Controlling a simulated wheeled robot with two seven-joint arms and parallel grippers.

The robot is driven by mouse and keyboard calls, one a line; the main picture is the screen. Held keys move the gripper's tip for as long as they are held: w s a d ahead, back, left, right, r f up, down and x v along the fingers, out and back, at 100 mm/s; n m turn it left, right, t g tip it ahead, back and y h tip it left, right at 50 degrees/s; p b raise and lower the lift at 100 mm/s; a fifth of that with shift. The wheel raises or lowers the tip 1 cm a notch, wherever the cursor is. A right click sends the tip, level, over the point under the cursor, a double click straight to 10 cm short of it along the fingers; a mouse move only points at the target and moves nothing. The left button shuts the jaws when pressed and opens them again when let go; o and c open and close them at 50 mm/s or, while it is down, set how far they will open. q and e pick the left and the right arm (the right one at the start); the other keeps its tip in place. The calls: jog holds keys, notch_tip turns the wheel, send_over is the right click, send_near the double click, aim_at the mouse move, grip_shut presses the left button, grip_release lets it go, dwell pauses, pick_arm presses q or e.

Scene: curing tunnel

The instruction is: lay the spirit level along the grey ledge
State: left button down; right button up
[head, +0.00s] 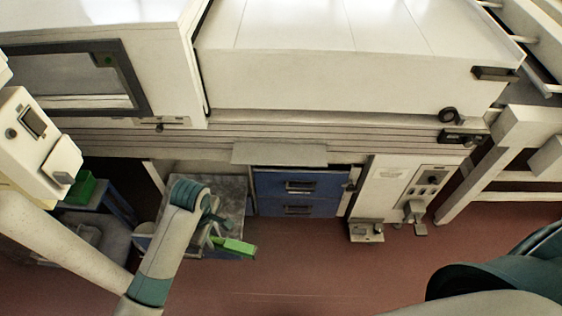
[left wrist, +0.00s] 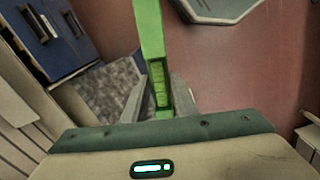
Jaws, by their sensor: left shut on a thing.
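The spirit level (head: 235,246) is a bright green bar. In the left wrist view the level (left wrist: 149,35) runs away from my jaws toward the top edge. My left gripper (left wrist: 160,92) is shut on it, with one grey finger on each side. In the head view my left gripper (head: 213,240) is partly hidden by its own wrist and holds the level low, in front of the cabinets. The grey ledge (head: 280,154) is a flat light strip jutting from the machine front above the blue drawers, up and to the right of the level. It looks bare. My right gripper is not in view.
Blue drawers (head: 299,190) are under the ledge, and also show in the left wrist view (left wrist: 48,35). A white control panel (head: 395,195) with protruding parts stands right of them. A green bin (head: 86,188) sits at left. Red floor (head: 310,260) is open in front.

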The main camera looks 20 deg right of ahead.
pick_arm(q)
jog(key=s+a+r+m, duration=0.1)
jog(key=a+r+m, duration=0.3)
jog(key=r, duration=0.6)
jog(key=a+r+m, duration=0.3)
jog(key=a+r, duration=0.1)
jog(key=r, duration=0.6)
jog(key=s+a+r+m, duration=0.1)
jog(key=a+r+m, duration=0.3)
jog(key=r, duration=0.6)
jog(key=shift+s+a+m, duration=0.3)
jog(key=shift+s+a, duration=0.05)
jog(key=shift+a, duration=0.05)
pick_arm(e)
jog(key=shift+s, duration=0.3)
pick_arm(q)
jog(key=shift+f, duration=0.15)
